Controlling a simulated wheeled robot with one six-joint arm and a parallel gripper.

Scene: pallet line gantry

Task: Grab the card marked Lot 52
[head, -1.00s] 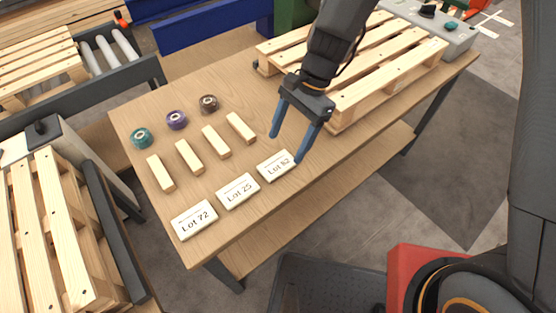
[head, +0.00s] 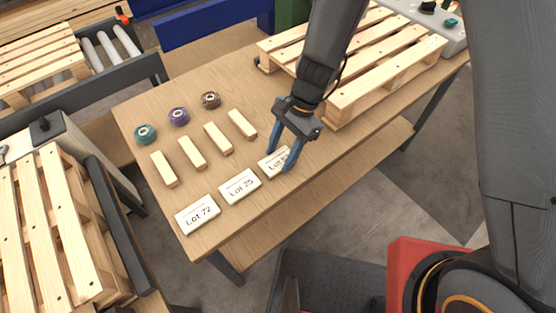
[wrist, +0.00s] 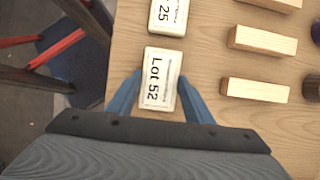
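The card marked Lot 52 (wrist: 158,80) lies flat on the wooden table, a white block-like card with black print. In the head view the Lot 52 card (head: 272,161) is partly hidden behind my fingers. My gripper (head: 280,161) is open, its two blue fingers pointing down over the card. In the wrist view my gripper (wrist: 160,90) has one finger on each side of the card's near end, with small gaps visible. I cannot tell how far the tips are above the table. The Lot 25 card (head: 239,187) and Lot 72 card (head: 197,214) lie in a row to the left.
Several wooden blocks (head: 192,153) and three tape rolls, teal (head: 145,134), purple (head: 178,116) and brown (head: 211,99), lie behind the cards. A wooden pallet (head: 390,75) rests on the table (head: 225,245) at the right. The front right tabletop is clear.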

